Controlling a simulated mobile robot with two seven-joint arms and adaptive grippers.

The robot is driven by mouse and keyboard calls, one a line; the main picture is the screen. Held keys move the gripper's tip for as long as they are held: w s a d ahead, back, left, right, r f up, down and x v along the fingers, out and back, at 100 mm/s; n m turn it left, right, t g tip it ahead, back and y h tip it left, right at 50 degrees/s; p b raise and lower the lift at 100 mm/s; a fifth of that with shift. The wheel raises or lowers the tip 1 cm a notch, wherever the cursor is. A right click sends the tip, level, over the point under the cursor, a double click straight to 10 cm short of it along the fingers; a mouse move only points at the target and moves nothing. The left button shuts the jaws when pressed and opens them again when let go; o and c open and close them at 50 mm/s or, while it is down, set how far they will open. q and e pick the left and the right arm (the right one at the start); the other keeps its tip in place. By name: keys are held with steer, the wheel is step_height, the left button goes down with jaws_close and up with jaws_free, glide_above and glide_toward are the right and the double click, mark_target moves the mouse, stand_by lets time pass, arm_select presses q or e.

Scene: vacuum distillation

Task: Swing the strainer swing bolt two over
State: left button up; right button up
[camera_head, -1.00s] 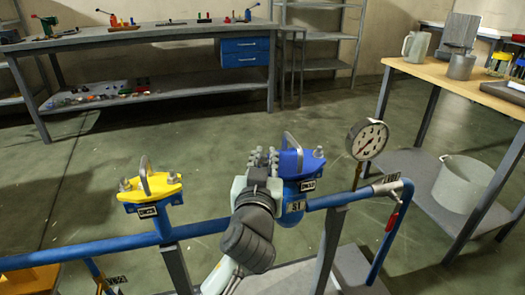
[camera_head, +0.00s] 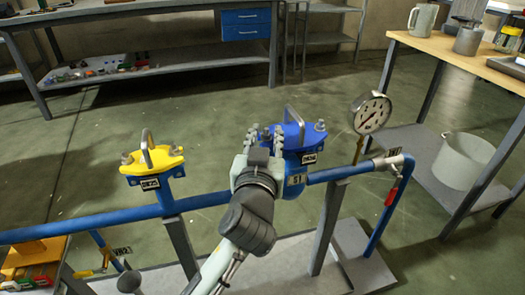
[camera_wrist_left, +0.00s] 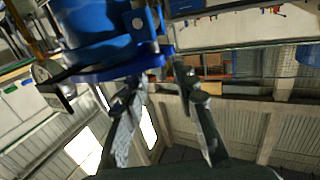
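The blue strainer (camera_head: 293,166) stands on the pipe run, with a blue cover and a metal handle (camera_head: 293,122) on top. A swing bolt (camera_head: 319,126) stands upright at the cover's right end. The cover's left end is hidden behind my left gripper (camera_head: 265,138), so I cannot tell how a bolt there stands. That gripper is open, its fingers apart beside the strainer's left side. In the left wrist view the open left gripper (camera_wrist_left: 160,95) is just below the blue strainer flange (camera_wrist_left: 120,66). I see nothing clearly held. My right gripper is not in view.
A yellow-topped strainer (camera_head: 151,162) stands to the left on the same blue pipe (camera_head: 90,223). A pressure gauge (camera_head: 371,113) rises close to the right. A wooden-topped table (camera_head: 430,50) with a grey bucket (camera_head: 464,160) on its shelf stands farther right. The floor behind is clear.

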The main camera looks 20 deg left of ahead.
arm_select(q)
steer(key=v, duration=0.9)
steer(key=shift+s, duration=0.4)
